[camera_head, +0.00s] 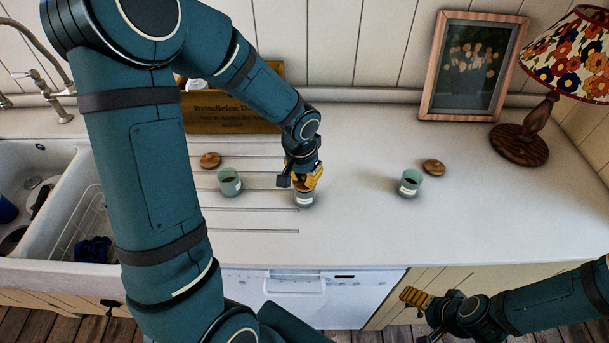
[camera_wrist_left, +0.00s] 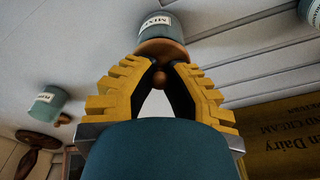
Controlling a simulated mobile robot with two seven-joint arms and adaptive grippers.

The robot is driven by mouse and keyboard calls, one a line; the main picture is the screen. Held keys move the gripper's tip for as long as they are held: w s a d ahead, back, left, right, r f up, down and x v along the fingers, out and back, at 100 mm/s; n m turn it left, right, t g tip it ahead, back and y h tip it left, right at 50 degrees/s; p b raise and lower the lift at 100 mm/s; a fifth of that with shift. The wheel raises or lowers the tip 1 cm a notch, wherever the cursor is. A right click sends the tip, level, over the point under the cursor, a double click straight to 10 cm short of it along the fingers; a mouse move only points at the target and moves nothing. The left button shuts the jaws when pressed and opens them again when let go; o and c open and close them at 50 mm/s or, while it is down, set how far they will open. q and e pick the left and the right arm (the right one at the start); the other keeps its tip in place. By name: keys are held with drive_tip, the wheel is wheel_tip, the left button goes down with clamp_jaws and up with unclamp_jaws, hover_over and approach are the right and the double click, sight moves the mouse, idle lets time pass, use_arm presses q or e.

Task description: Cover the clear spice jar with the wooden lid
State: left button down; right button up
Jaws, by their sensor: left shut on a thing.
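My left gripper (camera_head: 303,181) is over the middle jar (camera_head: 304,199) on the counter. Its yellow fingers are shut on the knob of a round wooden lid (camera_wrist_left: 160,50). In the left wrist view the lid lies across the mouth of the greenish clear, labelled jar (camera_wrist_left: 155,24). I cannot tell whether it rests fully on the rim or hovers slightly. In the head view the fingers mostly hide this lid. My right gripper (camera_head: 416,299) is low at the front right, away from the jars; its opening is unclear.
Another open jar (camera_head: 229,183) stands left with a wooden lid (camera_head: 210,160) behind it. A third jar (camera_head: 410,184) stands right with its lid (camera_head: 433,167) beside it. A wooden box (camera_head: 228,112), lamp (camera_head: 519,145), picture frame (camera_head: 474,68) and sink (camera_head: 40,158) border the counter.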

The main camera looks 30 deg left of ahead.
sight(301, 184)
use_arm(q)
drive_tip(key=shift+f+b, duration=0.65)
drive_tip(key=shift+f, duration=0.05)
drive_tip(key=c, duration=1.4)
unclamp_jaws()
drive_tip(key=shift+o, duration=0.2)
drive_tip(key=shift+r, duration=0.15)
wheel_tip(301, 184, up, 11)
drive_tip(key=s+p, duration=0.1)
drive_tip(key=p, duration=0.7)
drive_tip(key=shift+s, duration=0.2)
